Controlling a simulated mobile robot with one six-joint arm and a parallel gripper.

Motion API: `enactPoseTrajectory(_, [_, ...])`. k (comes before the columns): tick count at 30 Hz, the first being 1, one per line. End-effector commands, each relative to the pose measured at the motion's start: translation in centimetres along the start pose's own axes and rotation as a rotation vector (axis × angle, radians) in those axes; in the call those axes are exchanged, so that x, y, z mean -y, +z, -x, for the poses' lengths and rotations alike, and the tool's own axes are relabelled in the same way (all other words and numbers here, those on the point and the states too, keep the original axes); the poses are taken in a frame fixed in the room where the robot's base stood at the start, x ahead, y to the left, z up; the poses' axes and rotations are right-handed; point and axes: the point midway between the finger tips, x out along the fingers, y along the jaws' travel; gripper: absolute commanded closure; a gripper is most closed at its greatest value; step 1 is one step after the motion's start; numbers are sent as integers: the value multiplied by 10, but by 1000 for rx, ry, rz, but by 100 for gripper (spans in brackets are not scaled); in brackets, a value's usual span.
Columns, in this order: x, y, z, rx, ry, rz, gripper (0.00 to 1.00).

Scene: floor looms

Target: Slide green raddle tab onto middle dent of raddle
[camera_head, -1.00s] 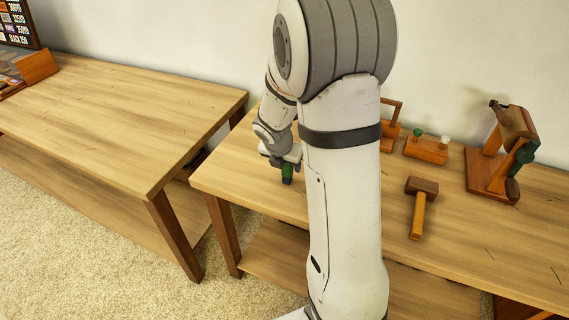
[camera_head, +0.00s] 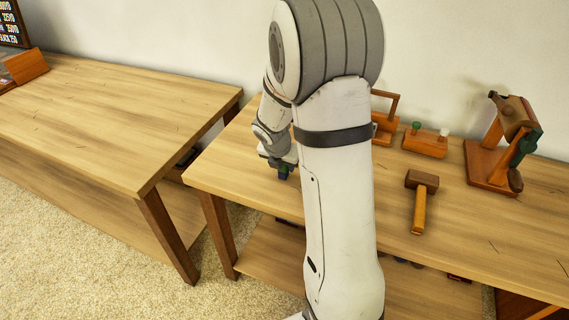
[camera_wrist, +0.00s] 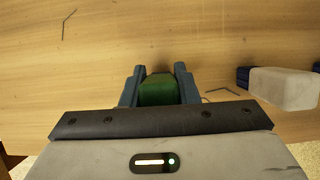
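My gripper (camera_wrist: 160,86) shows in the wrist view with its two blue fingers on either side of a green block (camera_wrist: 158,91), which looks like the green raddle tab. The block fills the gap and appears clamped. In the head view my gripper (camera_head: 284,172) hangs over the left end of the right-hand table, with a little green at its tips. A pale block with dark blue ends (camera_wrist: 284,88) lies to the right in the wrist view; I cannot tell whether it is part of the raddle. I cannot make out the raddle's dents; my arm hides part of the table.
On the right-hand table (camera_head: 470,215) are a mallet (camera_head: 421,182), a wooden block with green and white knobs (camera_head: 425,146) and a wooden winder-like device (camera_head: 490,166). Another table (camera_head: 110,115) stands at left, across a narrow gap. The front right tabletop is mostly clear.

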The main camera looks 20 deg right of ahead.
Motion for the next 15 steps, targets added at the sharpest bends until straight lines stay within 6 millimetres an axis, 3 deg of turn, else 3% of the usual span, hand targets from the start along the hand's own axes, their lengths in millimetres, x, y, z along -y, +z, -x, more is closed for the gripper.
enactPoseTrajectory(9, [0,0,0,0,0,1,99])
enactPoseTrajectory(15, [0,1,3,0,0,1,100])
